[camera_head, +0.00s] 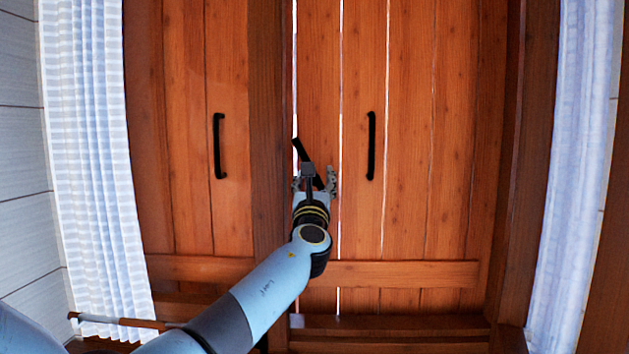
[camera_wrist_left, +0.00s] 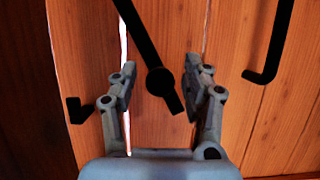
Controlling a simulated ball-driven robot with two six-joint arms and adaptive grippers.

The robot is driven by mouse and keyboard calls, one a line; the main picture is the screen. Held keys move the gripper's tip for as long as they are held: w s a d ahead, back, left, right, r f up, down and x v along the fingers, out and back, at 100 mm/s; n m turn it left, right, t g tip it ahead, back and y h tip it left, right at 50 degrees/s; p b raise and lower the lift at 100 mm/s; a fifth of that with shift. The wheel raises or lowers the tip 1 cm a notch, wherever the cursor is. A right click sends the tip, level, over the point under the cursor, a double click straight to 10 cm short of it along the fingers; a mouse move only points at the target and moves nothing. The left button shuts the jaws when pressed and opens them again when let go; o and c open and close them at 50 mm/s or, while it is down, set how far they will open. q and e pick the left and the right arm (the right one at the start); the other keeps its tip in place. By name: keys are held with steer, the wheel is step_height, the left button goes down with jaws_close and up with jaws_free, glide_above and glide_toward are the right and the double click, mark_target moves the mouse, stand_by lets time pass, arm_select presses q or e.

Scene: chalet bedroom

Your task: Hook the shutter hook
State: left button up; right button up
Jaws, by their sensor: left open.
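The black shutter hook (camera_head: 299,148) is a flat bar on the wooden shutters, tilted with its upper end to the left. In the left wrist view the hook (camera_wrist_left: 138,35) has a round pivot, with a short end pointing down and right. My left gripper (camera_head: 314,180) is open, and its fingers (camera_wrist_left: 160,84) stand either side of the pivot and the short end. I cannot tell whether they touch it. A small black L-shaped catch (camera_wrist_left: 78,112) sits on the wood left of the left finger, apart from the hook. My right gripper is out of view.
Black vertical handles stand on the left shutter (camera_head: 219,146) and right shutter (camera_head: 371,146); the right handle (camera_wrist_left: 272,45) also shows in the wrist view. White curtains hang at left (camera_head: 95,150) and right (camera_head: 570,150). A wooden ledge (camera_head: 390,326) runs below.

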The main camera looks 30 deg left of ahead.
arm_select(q)
steer(key=shift+c, duration=0.8)
jaws_close()
steer(key=shift+f, duration=0.15)
